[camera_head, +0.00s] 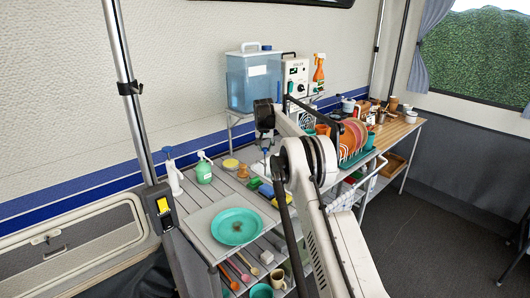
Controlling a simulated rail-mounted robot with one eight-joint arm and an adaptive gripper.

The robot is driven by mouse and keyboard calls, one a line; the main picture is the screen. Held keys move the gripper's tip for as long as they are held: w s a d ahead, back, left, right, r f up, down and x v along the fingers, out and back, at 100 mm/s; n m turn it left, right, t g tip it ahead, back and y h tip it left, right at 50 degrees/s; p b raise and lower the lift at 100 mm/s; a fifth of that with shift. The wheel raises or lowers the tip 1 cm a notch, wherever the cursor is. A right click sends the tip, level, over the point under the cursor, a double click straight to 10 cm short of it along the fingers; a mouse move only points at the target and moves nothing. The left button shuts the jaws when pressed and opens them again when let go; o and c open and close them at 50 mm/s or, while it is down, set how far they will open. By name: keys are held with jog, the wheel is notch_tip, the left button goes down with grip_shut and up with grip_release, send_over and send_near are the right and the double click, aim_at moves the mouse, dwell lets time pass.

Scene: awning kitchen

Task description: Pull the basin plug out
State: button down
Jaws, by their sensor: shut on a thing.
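My arm rises from the bottom right, bends in front of the counter and reaches back towards the blue water container (254,80).
A white pump bottle (173,177) and a green bottle (204,172) stand along the wall. Colourful plates (352,138) stand in a rack behind my arm. A wooden worktop (399,132) with pots lies further right. A metal pole (128,85) rises at the left. The floor at right is open.

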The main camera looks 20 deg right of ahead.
jog(key=c, duration=1.5)
grip_release()
jog(key=shift+r, duration=0.25)
jog(key=shift+o, duration=0.2)
jog(key=shift+f, duration=0.1)
jog(key=v, duration=1.2)
jog(key=shift+a, duration=0.15)
